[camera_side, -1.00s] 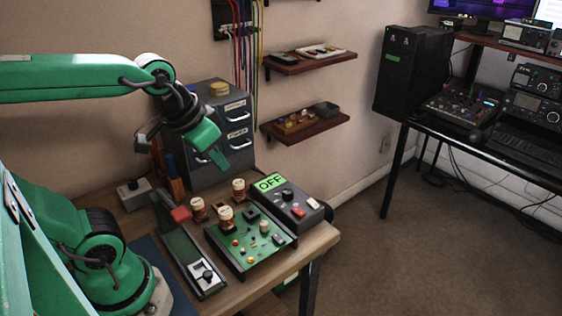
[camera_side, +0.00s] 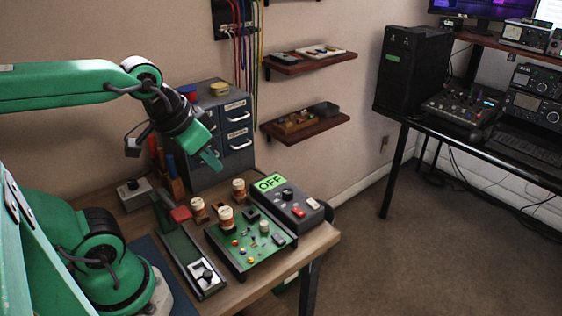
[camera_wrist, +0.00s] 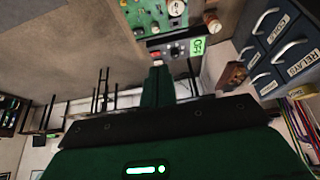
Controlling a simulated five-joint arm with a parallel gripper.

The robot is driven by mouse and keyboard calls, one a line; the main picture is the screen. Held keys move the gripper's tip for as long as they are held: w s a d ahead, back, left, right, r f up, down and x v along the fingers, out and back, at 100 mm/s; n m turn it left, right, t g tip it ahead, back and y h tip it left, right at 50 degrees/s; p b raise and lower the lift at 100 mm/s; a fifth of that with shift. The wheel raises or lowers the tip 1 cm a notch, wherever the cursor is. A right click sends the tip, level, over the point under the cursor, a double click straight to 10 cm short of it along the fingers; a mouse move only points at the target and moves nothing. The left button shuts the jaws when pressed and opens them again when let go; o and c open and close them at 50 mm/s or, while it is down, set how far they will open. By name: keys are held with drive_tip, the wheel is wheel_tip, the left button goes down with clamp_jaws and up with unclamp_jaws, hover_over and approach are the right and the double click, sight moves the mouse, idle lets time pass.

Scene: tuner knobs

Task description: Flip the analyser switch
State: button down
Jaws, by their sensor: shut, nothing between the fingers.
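The analyser is a dark box (camera_side: 316,213) at the back right of the bench, with a green panel reading OFF (camera_side: 270,183). Its face carries a black knob (camera_side: 287,194) and a red switch (camera_side: 298,211). In the wrist view the box (camera_wrist: 182,52) is beyond my fingertips, with its OFF panel (camera_wrist: 198,46) and the red switch (camera_wrist: 155,55). I cannot tell which way the switch is tipped. My gripper (camera_side: 213,162) is shut and empty, in the air above and left of the box, in front of the drawer cabinet. The shut fingers show in the wrist view (camera_wrist: 159,73).
A green circuit board (camera_side: 250,243) with several parts lies left of the box. A slider unit (camera_side: 205,277) lies further left. Tan-capped cylinders (camera_side: 227,217) stand between. The grey drawer cabinet (camera_side: 232,155) is behind. Air above the box is clear.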

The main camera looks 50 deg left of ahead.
drive_tip(key=w+d+g, duration=0.1)
drive_tip(key=w+g, duration=0.2)
drive_tip(key=w, duration=0.7)
drive_tip(key=g, duration=0.2)
hover_over(296, 209)
drive_tip(key=shift+d+f, duration=0.1)
drive_tip(key=shift+f, duration=2.5)
drive_tip(key=shift+f, duration=0.1)
wheel_tip(296, 209, down, 14)
drive_tip(key=shift+r, duration=0.1)
